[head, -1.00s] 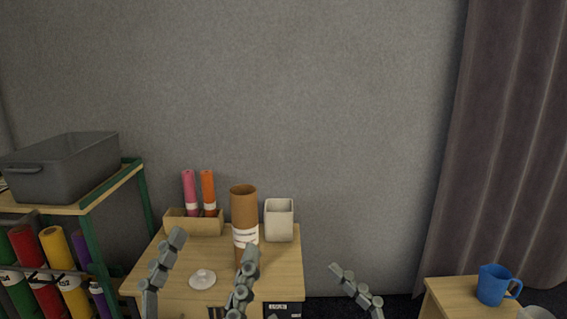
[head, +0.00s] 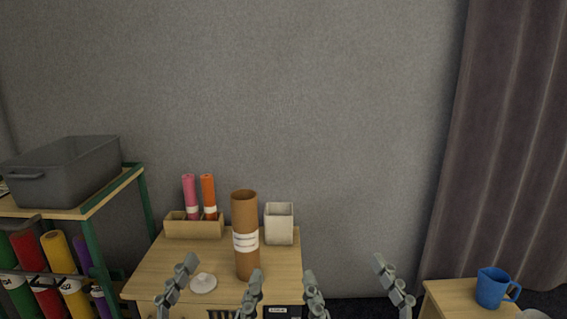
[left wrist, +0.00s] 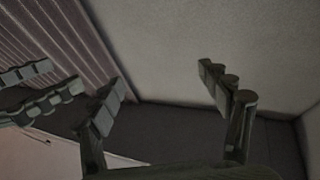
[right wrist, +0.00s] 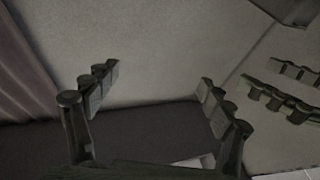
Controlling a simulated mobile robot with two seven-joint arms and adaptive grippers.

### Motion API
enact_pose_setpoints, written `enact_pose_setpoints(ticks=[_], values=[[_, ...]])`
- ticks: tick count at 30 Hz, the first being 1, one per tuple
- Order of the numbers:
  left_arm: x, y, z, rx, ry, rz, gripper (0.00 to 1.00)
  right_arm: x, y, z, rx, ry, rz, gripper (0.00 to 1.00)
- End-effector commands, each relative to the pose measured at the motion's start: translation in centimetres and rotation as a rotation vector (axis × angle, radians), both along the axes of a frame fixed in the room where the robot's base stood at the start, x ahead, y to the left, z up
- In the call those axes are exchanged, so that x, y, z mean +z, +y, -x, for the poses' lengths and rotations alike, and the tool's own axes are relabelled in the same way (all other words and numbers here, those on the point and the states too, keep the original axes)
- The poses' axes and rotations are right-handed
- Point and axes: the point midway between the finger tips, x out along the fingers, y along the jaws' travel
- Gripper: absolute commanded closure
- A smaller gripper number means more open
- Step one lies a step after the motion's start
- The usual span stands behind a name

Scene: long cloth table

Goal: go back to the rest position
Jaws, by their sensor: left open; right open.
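My left gripper (head: 222,268) is open and empty at the bottom of the head view, in front of the desk with the brown tube. Its two fingers also show in the left wrist view (left wrist: 160,84), with wall and floor between them. My right gripper (head: 345,266) is open and empty at the bottom of the head view, to the right of the left one. Its fingers stand apart in the right wrist view (right wrist: 158,80). The two grippers are side by side with a gap between them, and neither touches anything that I can see.
A desk (head: 150,270) holds a brown tube (head: 245,215), a white cup (head: 279,224), a wooden box (head: 188,229) with pink and orange rolls, and a white knobbed disc (head: 203,283). A grey bin (head: 65,170) tops the left rack. A blue mug (head: 492,288) stands right.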

Motion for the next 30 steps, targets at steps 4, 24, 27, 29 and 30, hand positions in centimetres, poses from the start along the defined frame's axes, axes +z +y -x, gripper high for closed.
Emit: enact_pose_setpoints(ticks=[4, 24, 27, 29, 30], values=[[-4.6, 0.8, -2.0, 0.026, 0.195, -0.085, 0.23, -4.6, -0.8, -2.0, -0.026, 0.196, 0.086, 0.19], [-32.0, 17.4, 10.8, 0.271, 1.541, -0.485, 0.23, -32.0, -17.4, 10.8, -0.268, 1.541, 0.484, 0.19], [-32.6, 18.2, 12.1, 0.281, 1.597, -0.493, 0.23, -32.6, -18.1, 12.1, -0.279, 1.597, 0.493, 0.19], [-32.8, 18.3, 12.3, 0.284, 1.609, -0.495, 0.23, -32.8, -18.3, 12.3, -0.281, 1.609, 0.495, 0.19], [-32.9, 18.4, 12.4, 0.284, 1.611, -0.496, 0.23, -32.9, -18.3, 12.4, -0.281, 1.611, 0.496, 0.19]])
